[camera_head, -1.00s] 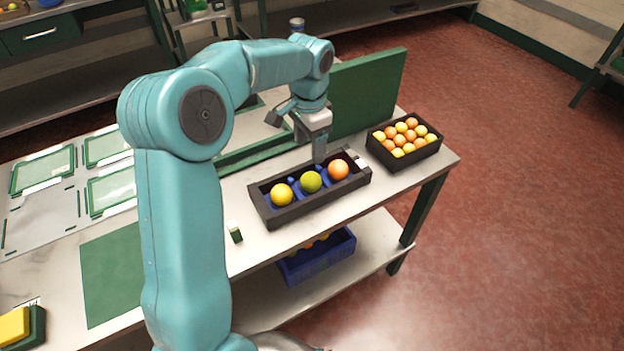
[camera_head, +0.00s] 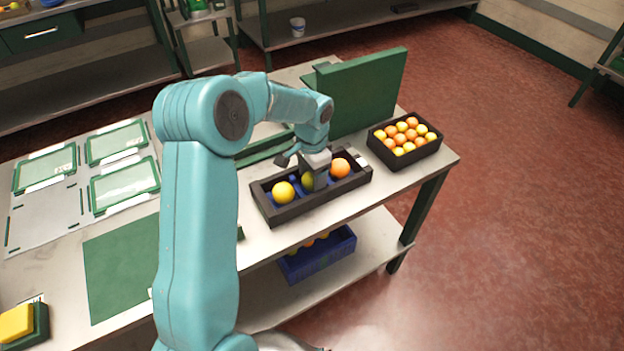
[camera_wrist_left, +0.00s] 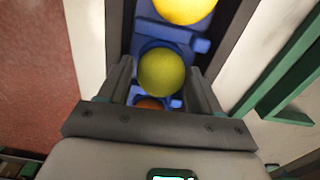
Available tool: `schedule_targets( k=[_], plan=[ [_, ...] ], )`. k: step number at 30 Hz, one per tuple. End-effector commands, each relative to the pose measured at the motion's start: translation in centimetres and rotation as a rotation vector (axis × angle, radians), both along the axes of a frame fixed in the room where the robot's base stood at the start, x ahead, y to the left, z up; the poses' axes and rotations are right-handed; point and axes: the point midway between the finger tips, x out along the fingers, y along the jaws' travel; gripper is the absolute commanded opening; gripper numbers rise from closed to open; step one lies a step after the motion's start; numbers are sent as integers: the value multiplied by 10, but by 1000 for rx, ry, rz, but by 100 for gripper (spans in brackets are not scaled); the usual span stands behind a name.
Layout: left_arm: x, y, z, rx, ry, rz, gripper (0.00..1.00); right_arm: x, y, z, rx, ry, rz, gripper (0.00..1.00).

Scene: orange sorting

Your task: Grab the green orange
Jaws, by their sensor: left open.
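The green orange (camera_head: 307,181) sits in the middle of the black tray (camera_head: 277,217), partly hidden behind my left gripper (camera_head: 318,184). In the left wrist view the green orange (camera_wrist_left: 162,72) lies between the two fingers of the left gripper (camera_wrist_left: 160,85). The fingers are apart, one on each side of it, and I cannot tell whether they touch it. A yellow orange (camera_head: 283,192) sits at the tray's left end and an orange one (camera_head: 340,168) at its right end. My right gripper is not in view.
A black crate full of oranges (camera_head: 378,153) stands to the right on the table. A green upright panel (camera_head: 368,95) stands behind the tray. A blue crate (camera_head: 330,256) is on the lower shelf. A green mat (camera_head: 120,270) lies at left.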

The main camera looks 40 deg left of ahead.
Motion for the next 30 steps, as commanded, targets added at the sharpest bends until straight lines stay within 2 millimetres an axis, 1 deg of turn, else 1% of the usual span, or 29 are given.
schedule_targets(
  k=[1, 2, 3, 4, 13, 17, 20, 23, 30],
  plan=[
    [0, 0, 0, 0, 0, 0, 58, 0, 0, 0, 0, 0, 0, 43],
    [0, 0, 0, 0, 0, 0, 48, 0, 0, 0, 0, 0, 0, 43],
    [0, 0, 0, 0, 0, 0, 35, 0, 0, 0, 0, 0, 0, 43],
    [0, 0, 0, 0, 0, 0, 26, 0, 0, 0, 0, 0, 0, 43],
    [0, 0, 1, -1, 1, -1, 26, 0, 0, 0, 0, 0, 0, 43],
    [1, 0, 9, 1, -1, 0, 26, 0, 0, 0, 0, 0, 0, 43],
    [1, 0, 24, 1, -4, 0, 26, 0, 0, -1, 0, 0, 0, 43],
    [1, 0, 47, 2, -7, 0, 26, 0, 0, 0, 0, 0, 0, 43],
    [1, -1, 123, 1, -6, 0, 26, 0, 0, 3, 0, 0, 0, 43]
  ],
)
